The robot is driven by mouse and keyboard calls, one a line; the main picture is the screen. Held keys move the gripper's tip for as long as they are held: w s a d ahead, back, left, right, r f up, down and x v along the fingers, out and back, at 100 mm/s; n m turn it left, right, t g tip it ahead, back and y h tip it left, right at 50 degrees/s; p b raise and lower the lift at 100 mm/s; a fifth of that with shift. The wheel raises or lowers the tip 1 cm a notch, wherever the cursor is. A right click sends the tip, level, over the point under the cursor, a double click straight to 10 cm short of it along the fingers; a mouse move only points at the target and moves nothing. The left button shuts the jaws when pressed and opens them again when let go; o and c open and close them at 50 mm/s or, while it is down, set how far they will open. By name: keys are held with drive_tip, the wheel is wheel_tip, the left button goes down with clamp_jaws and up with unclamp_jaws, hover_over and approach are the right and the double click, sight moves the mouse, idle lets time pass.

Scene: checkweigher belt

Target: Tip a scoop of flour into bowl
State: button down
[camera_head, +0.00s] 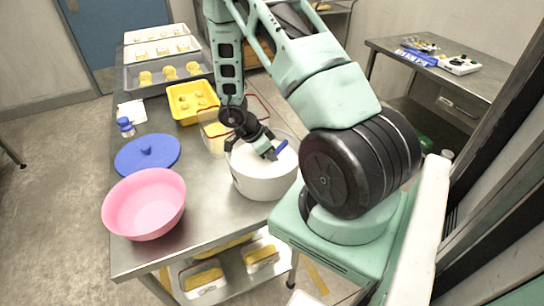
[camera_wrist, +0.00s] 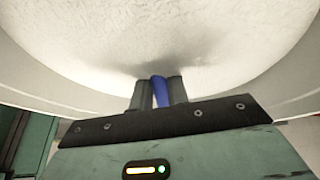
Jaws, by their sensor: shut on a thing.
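A large white tub (camera_head: 262,186) of white flour (camera_head: 246,163) stands on the steel table. My gripper (camera_head: 270,151) points down into the tub's mouth and is shut on the blue handle of the scoop (camera_head: 281,147). In the wrist view the blue handle (camera_wrist: 160,91) sits between the fingers, against the pale flour (camera_wrist: 160,30). The scoop's bowl end does not show, so I cannot tell whether it holds flour. A pink bowl (camera_head: 145,203) stands upright at the table's near left corner, apart from the gripper. Its visible inside looks empty.
A blue lid (camera_head: 147,156) lies behind the pink bowl. A clear container (camera_head: 213,131) stands right behind the tub. A yellow tray (camera_head: 190,101), a blue-capped jar (camera_head: 125,127) and pale trays (camera_head: 168,71) are further back. Bare tabletop lies between bowl and tub.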

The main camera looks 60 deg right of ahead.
wheel_tip(320, 180, up, 12)
drive_tip(key=p, duration=1.3)
idle(0.4)
idle(0.7)
